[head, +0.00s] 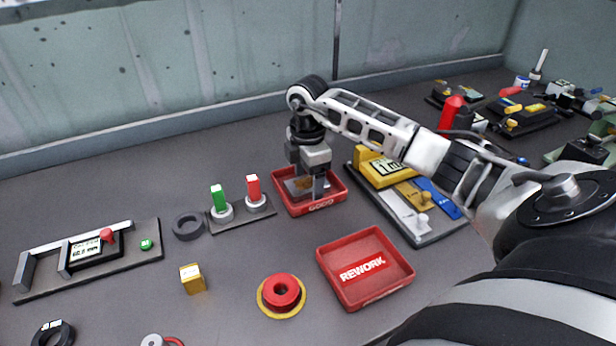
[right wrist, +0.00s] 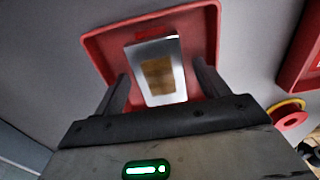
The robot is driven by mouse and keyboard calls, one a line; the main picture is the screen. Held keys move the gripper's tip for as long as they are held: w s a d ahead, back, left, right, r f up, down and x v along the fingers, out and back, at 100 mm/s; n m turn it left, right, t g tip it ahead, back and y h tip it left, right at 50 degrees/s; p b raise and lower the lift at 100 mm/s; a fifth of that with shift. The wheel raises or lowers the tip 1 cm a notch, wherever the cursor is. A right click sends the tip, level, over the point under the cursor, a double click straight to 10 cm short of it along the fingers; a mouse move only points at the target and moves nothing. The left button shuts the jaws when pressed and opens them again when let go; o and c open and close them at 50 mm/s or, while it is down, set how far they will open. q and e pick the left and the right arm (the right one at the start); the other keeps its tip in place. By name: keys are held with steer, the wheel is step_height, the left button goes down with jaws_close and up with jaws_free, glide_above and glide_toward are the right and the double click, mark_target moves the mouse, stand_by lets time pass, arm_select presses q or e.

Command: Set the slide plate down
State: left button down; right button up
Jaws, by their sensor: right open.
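The slide plate (right wrist: 158,68), a silvery piece with a brown square on its face, is in the red tray labelled GOOD (right wrist: 98,48) in the right wrist view. My right gripper (right wrist: 162,82) is open, with one dark finger on each side of the plate and gaps beside it. In the head view my right gripper (head: 307,186) points down into the GOOD tray (head: 318,207); it largely hides the plate there. I cannot tell whether the plate lies fully flat on the tray floor. My left gripper is not in view.
The red REWORK tray (head: 365,268) is empty, in front of the GOOD tray. A board with yellow, white and blue pieces (head: 415,232) stands to the right. Green and red pegs (head: 235,205) and a dark ring (head: 187,226) are left. A gauge stand (head: 90,258) is far left.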

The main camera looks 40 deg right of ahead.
mark_target(308, 183)
step_height(308, 183, up, 6)
steer(key=p, duration=0.5)
steer(key=shift+f, duration=0.1)
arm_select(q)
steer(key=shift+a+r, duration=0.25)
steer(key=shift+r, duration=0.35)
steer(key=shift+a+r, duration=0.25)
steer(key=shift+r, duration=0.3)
arm_select(e)
step_height(308, 183, up, 6)
steer(key=shift+r, duration=0.25)
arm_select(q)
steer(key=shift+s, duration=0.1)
